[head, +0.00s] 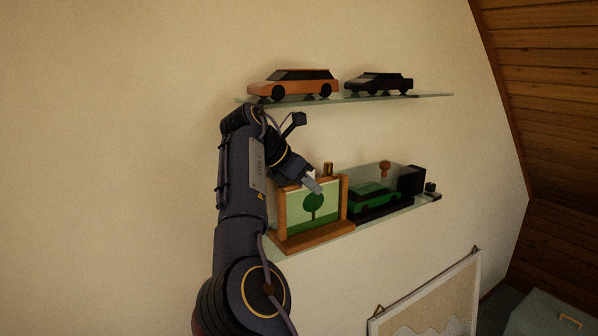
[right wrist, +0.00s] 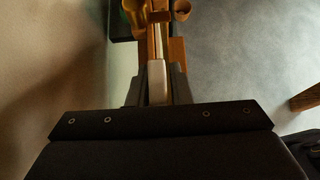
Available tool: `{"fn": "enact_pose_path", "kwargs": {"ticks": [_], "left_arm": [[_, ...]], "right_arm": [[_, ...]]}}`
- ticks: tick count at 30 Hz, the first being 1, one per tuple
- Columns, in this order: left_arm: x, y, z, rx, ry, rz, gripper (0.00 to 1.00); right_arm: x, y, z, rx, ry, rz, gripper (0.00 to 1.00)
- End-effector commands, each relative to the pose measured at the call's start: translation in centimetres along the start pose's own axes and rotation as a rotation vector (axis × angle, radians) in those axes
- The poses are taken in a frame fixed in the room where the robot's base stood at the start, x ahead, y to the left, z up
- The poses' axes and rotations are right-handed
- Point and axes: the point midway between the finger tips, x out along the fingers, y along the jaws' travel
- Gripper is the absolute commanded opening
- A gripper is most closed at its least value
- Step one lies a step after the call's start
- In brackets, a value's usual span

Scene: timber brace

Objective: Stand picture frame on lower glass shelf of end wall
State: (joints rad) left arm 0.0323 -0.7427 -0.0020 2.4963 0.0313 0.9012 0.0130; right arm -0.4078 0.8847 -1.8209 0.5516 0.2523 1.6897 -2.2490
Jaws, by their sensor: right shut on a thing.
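The picture frame (head: 333,211) has wooden sides, a wooden base and a picture of a green tree. In the head view it is upright at the left end of the lower glass shelf (head: 398,213). Its base looks level with the shelf; I cannot tell whether it rests on the glass or is just above it. My right gripper (head: 314,186) is shut on the frame's top edge. In the right wrist view the gripper (right wrist: 157,84) grips the frame, which shows nearly edge-on. My left gripper is not in view.
A green toy car (head: 375,198) and a black block-like item (head: 411,179) stand right of the frame on the lower shelf. An orange car (head: 292,86) and a black car (head: 380,83) stand on the upper glass shelf (head: 432,95). A framed board (head: 432,300) leans below.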

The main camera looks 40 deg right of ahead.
Motion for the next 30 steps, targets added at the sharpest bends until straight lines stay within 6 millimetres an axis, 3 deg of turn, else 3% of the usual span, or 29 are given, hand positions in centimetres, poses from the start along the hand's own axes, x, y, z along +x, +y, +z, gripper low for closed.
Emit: {"fn": "enact_pose_path", "kwargs": {"ticks": [13,30], "left_arm": [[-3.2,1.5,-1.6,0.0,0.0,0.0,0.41],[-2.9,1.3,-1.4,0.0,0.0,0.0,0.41]], "right_arm": [[-0.2,4.1,0.3,-0.001,-0.004,-0.001,0.0],[0.2,4.0,-0.2,-0.001,-0.002,0.002,0.0]]}}
